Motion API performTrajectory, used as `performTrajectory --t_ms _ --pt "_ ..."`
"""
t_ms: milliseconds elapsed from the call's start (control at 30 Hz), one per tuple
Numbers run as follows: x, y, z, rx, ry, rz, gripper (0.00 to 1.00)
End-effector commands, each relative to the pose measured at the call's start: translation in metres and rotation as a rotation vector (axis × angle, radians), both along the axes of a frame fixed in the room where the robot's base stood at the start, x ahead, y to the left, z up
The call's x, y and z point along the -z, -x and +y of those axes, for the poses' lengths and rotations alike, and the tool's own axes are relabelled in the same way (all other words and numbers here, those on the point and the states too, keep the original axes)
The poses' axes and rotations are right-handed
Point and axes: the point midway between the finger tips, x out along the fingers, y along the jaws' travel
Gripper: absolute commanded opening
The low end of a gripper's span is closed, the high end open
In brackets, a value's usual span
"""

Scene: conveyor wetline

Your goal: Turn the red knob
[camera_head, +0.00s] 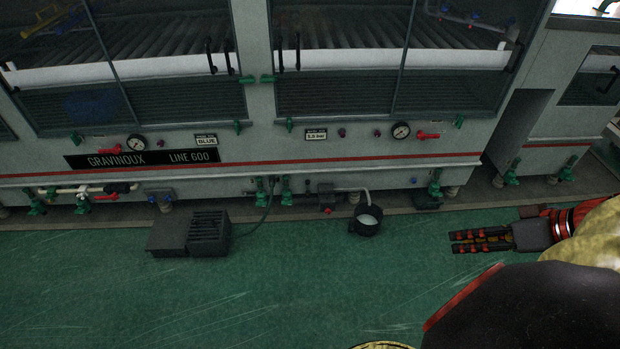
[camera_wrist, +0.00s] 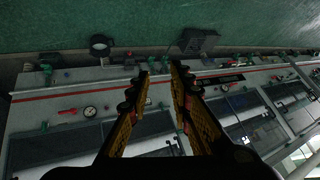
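On the machine's front panel a small red knob (camera_head: 377,133) sits left of the right-hand gauge (camera_head: 401,131). A red lever handle (camera_head: 428,136) sticks out right of that gauge; a red handle also shows in the wrist view (camera_wrist: 67,112). Another red lever (camera_head: 109,149) is beside the left gauge (camera_head: 136,142). My gripper (camera_head: 453,242) is at the right in the head view, over the green floor, apart from the machine. In the wrist view my gripper (camera_wrist: 162,72) has its fingers apart with nothing between them.
A dark bucket (camera_head: 366,228) stands on the floor under a pipe. A dark box with a slatted unit (camera_head: 209,233) stands to its left. Green valves (camera_head: 435,188) and pipes line the machine's lower edge. The green floor (camera_head: 300,290) in front is clear.

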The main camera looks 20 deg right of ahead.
Motion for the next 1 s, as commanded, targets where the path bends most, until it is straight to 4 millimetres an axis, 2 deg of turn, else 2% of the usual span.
performTrajectory --t_ms 267,567,1000 --pt "0.000 0.000 0.000 0.000 0.000 0.000 0.39" --pt "0.000 0.001 0.000 0.001 0.001 0.000 0.39" --pt "0.000 0.036 0.010 0.003 0.000 0.001 0.39"
